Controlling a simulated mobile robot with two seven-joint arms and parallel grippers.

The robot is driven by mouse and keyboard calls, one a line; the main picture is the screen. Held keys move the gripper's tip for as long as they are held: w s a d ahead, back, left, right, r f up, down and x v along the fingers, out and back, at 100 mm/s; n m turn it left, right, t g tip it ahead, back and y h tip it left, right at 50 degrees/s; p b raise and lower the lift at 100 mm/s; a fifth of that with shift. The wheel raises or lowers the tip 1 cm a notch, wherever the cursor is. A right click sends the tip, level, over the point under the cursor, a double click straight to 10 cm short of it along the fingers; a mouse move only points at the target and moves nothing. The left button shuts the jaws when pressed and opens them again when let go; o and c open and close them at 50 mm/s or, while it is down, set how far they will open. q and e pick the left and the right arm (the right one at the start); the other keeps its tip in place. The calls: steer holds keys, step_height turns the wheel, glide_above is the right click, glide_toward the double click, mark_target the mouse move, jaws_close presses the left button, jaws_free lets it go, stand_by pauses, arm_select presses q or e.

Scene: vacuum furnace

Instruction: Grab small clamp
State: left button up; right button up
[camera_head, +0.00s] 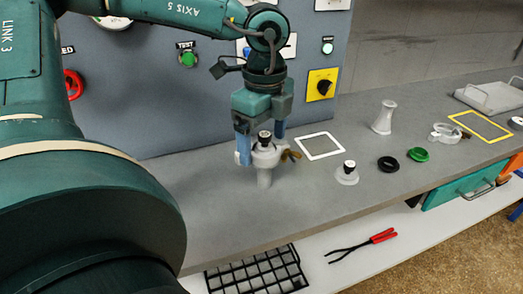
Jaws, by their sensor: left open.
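A small pale clamp (268,157) with a brass-coloured wing nut (291,155) sits around the top of a grey upright pipe (264,179) on the counter. A black-topped fitting (265,138) rises through it. My left gripper (262,148) points down over it, open, with its blue fingers on either side of the fitting and close to the clamp. I cannot tell whether the fingers touch it. Another pale clamp (446,133) with a brass-coloured nut lies on the counter at the right. My right gripper is not in view.
The grey counter holds a white-outlined square (319,146), a white cone-shaped fitting (347,174), black (388,164) and green (418,154) rings, a pale flared pipe (384,118), a yellow-outlined square (479,126) and a metal tray (490,96). A control panel (165,85) stands behind. Red-handled pliers (362,245) lie below.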

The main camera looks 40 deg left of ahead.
arm_select(q)
steer(key=shift+f, duration=0.6)
steer(key=shift+c, duration=0.5)
steer(key=c, duration=1)
steer(key=shift+r, duration=0.1)
steer(key=shift+c, duration=0.2)
